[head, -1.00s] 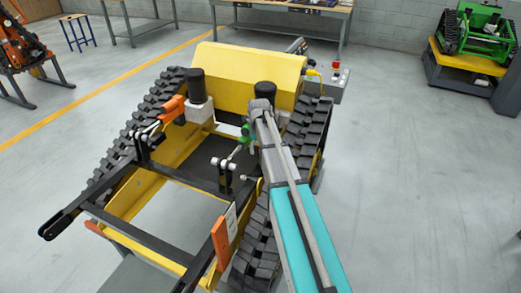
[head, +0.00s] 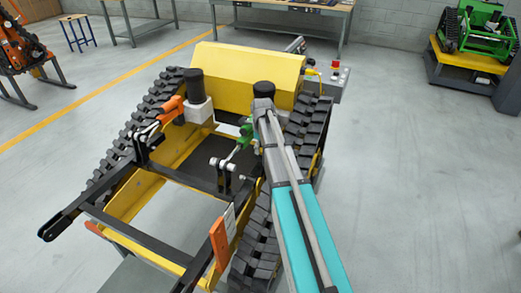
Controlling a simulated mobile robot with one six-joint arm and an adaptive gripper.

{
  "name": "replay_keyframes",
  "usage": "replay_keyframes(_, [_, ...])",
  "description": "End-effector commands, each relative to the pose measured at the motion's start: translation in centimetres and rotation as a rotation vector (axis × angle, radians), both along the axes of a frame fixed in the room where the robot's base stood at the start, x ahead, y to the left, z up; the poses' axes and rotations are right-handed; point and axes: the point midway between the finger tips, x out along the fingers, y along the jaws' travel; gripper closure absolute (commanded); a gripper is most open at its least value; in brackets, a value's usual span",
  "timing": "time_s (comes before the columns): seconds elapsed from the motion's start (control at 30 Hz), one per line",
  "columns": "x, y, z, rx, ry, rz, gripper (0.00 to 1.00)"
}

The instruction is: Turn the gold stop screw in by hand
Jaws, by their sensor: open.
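My arm reaches up from the lower right over the yellow tracked carrier (head: 250,66). Its grey far end (head: 262,106) lies over the right part of the carrier, in front of a black cylinder. My gripper cannot be made out; the arm's end seems to hide it. I cannot pick out the gold stop screw. A green part (head: 245,132) with a grey rod sits just left of the arm's end. The rod runs down to a black bracket (head: 224,172).
An orange part (head: 172,105) with a rod sits on the carrier's left side. Black frame arms (head: 80,203) and an orange lever (head: 219,242) stand in front. Black tracks flank the body. A grey control box (head: 334,82) stands behind right. Floor on the right is clear.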

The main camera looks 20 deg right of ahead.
Motion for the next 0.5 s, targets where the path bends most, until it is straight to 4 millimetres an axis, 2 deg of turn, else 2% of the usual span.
replay_keyframes(0.03, [-2.44, 0.1, -0.39, -0.007, 0.045, 0.063, 0.26])
replay_keyframes(0.3, [-2.41, 0.21, -0.39, -0.012, 0.045, 0.336, 0.26])
replay_keyframes(0.5, [-1.97, 0.18, -0.29, -0.013, 0.042, 0.451, 0.26])
